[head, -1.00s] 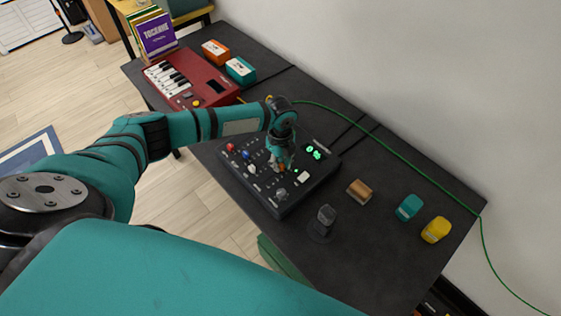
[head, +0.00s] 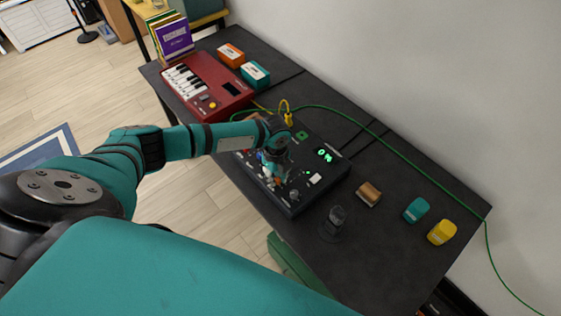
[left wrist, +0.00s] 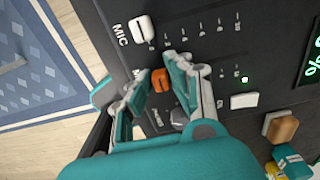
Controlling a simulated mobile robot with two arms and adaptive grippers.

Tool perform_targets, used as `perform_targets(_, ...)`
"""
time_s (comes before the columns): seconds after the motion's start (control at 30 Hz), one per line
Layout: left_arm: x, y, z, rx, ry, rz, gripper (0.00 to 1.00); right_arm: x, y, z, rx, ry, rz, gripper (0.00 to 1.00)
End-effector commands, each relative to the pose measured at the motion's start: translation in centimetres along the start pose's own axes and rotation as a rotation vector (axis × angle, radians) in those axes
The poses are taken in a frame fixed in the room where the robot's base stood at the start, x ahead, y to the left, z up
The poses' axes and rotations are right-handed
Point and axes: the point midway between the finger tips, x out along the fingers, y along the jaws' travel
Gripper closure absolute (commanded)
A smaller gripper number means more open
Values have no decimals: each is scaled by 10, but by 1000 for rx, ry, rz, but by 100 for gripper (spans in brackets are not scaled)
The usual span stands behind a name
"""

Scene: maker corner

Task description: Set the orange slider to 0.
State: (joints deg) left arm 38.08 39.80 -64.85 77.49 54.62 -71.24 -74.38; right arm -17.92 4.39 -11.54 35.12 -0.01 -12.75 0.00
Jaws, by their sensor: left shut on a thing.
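The orange slider (left wrist: 161,80) shows in the left wrist view, near the left end of its row of marks on the black control panel (head: 337,171). My left gripper (left wrist: 158,84) is shut on the slider cap, one finger on each side. In the head view my left gripper (head: 272,175) is low over the panel's near left part and hides the orange slider. The green display (head: 325,155) seems to read 0 %; the left wrist view cuts it off. My right gripper is not in view.
A white button (left wrist: 244,101) is to the right. A red keyboard (head: 208,86) stands behind left. Brown, teal and yellow small items lie on the right of the dark table.

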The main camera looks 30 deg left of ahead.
Motion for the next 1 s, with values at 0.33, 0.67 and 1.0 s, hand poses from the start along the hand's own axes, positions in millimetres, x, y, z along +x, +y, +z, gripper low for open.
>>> perform_targets(0.33, 3, 2, 0, 0, -1, 7, 66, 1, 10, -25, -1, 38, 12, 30)
perform_targets(0.67, 1, 1, 0, 1, -1, 2, 60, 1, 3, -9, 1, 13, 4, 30)
perform_targets(1.0, -54, 0, 0, 2, -2, -1, 60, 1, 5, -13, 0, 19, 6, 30)
